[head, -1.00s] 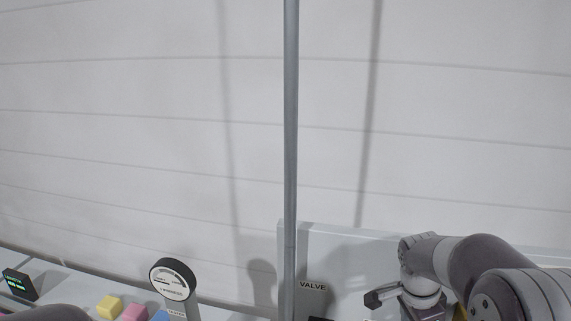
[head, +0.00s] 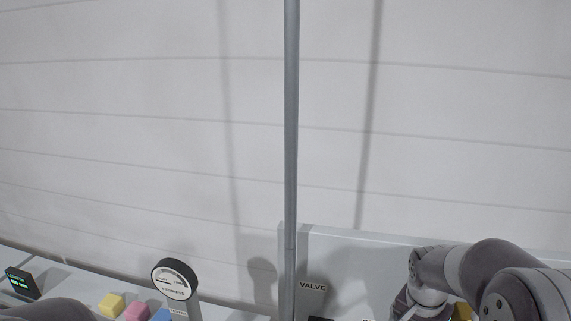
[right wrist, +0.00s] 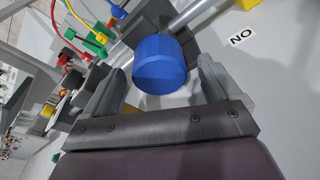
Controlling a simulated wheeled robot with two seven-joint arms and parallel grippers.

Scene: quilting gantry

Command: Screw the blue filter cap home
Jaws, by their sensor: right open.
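The blue filter cap (right wrist: 160,64) shows in the right wrist view as a ribbed cylinder at the end of a dark grey block. My right gripper (right wrist: 163,78) is open, with one finger on each side of the cap. A small gap shows on the left; on the right the finger is close to the cap, and I cannot tell whether it touches. In the head view my right arm comes in at the lower right, and its fingers are not visible. The cap is not visible there. My left gripper is out of view; only part of that arm shows at the lower left.
A metal pipe (right wrist: 194,14) runs beside the cap. Coloured connectors and cables, including a green part (right wrist: 88,40), lie to its left. In the head view a vertical pole (head: 291,150) stands mid-picture, with a round gauge (head: 175,279) and yellow (head: 111,305) and pink blocks (head: 137,311) left of it.

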